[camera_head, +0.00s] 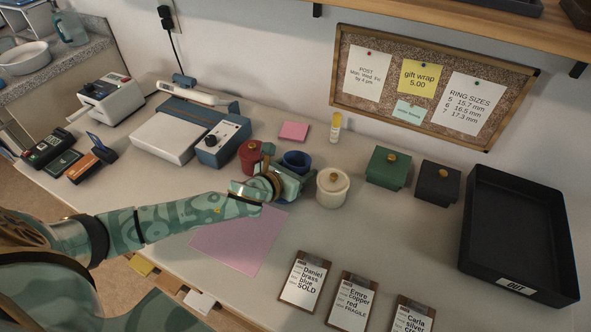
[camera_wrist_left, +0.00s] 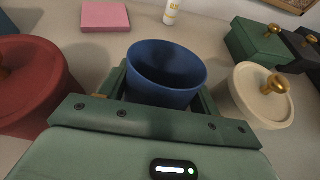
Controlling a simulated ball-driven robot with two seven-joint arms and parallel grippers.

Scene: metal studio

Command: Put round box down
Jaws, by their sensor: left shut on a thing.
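The blue round box (camera_head: 297,160) is open at the top, with no lid on it. My left gripper (camera_head: 291,174) is shut on it, and the jaws hold its sides in the left wrist view (camera_wrist_left: 165,72). It looks upright; I cannot tell whether its base touches the table. The red round box (camera_head: 249,156) with a lid and gold knob stands just left of it. The cream round box (camera_head: 332,187) with a lid and gold knob stands to the right and also shows in the wrist view (camera_wrist_left: 258,98). My right gripper is not in view.
A pink sheet (camera_head: 240,240) lies in front. A green box (camera_head: 388,167), a black box (camera_head: 438,182) and a black tray (camera_head: 512,290) stand right. Clipboards (camera_head: 304,281) lie along the front edge. A pink pad (camera_head: 294,131) and small bottle (camera_head: 335,128) are behind.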

